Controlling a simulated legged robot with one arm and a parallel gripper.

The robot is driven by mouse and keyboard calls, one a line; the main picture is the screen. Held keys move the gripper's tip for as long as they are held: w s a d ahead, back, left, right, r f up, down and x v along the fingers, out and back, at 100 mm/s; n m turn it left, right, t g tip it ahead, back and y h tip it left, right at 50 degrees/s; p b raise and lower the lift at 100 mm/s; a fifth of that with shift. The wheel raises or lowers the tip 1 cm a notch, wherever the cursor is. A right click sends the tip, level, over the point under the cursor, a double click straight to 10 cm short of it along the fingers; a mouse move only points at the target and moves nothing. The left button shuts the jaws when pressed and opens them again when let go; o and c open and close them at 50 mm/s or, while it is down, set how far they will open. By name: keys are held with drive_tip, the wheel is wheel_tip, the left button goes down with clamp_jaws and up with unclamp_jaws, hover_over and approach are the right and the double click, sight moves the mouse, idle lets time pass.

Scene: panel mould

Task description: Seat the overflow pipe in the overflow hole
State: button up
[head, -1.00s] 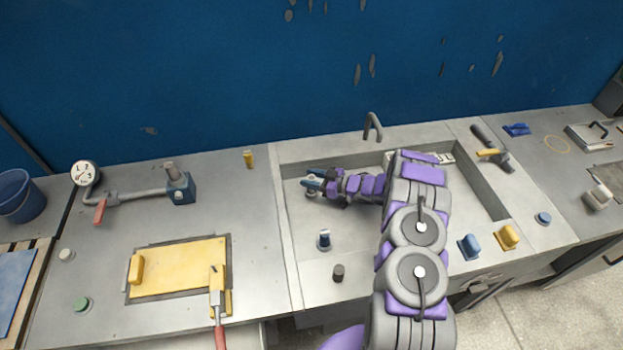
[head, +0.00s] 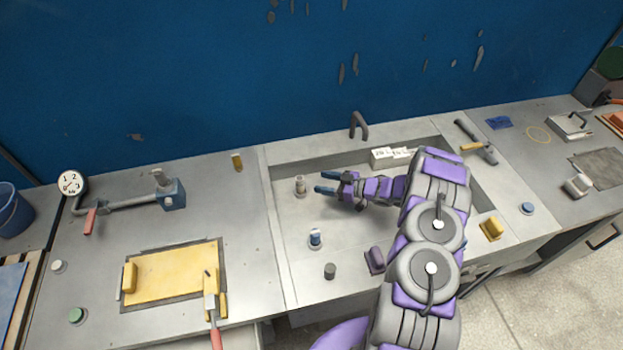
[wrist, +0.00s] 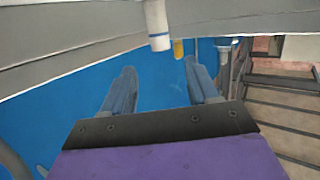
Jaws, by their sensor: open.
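A short pale pipe (head: 300,186), which I take to be the overflow pipe, stands upright on the sink floor at the left. Its foot hides any hole beneath it, so I cannot tell how deep it sits. In the wrist view the pipe (wrist: 157,25) shows upside down at the top, beyond my fingertips. My gripper (head: 326,182) is open and empty, just right of the pipe and apart from it. In the wrist view its two blue fingers (wrist: 160,82) are spread with nothing between them.
A blue-and-white fitting (head: 316,238) stands in the sink nearer the front, and a dark stub (head: 330,271) at the front ledge. White boxes (head: 391,157) sit at the back. The sink floor (head: 290,215) around the pipe is clear.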

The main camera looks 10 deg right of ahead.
drive_tip(key=w+d+r+m+t+h, duration=0.25)
drive_tip(key=w+d+r+h, duration=0.5)
drive_tip(key=r, duration=0.45)
wheel_tip(320, 180, up, 7)
drive_tip(key=s+d+m+h, duration=0.1)
drive_tip(key=d+m+h, duration=0.1)
drive_tip(key=h, duration=0.3)
drive_tip(key=s+r+m+g+h, duration=0.4)
drive_tip(key=s+r, duration=0.4)
drive_tip(key=s, duration=0.4)
drive_tip(key=s+a+r+m+g+y, duration=0.1)
drive_tip(key=s+a+g, duration=0.2)
drive_tip(key=s, duration=1)
drive_tip(key=s+a+r+g+y, duration=0.1)
drive_tip(key=s+a+g, duration=0.2)
drive_tip(key=s+a, duration=0.5)
drive_tip(key=s+a+r+m+g+y, duration=0.1)
drive_tip(key=s+a+g, duration=0.2)
drive_tip(key=s, duration=1.6)
drive_tip(key=a, duration=0.3)
drive_tip(key=shift+s+a+r+m, duration=0.2)
drive_tip(key=shift+s+r+m, duration=0.05)
drive_tip(key=shift+m, duration=0.1)
drive_tip(key=shift+y, duration=0.25)
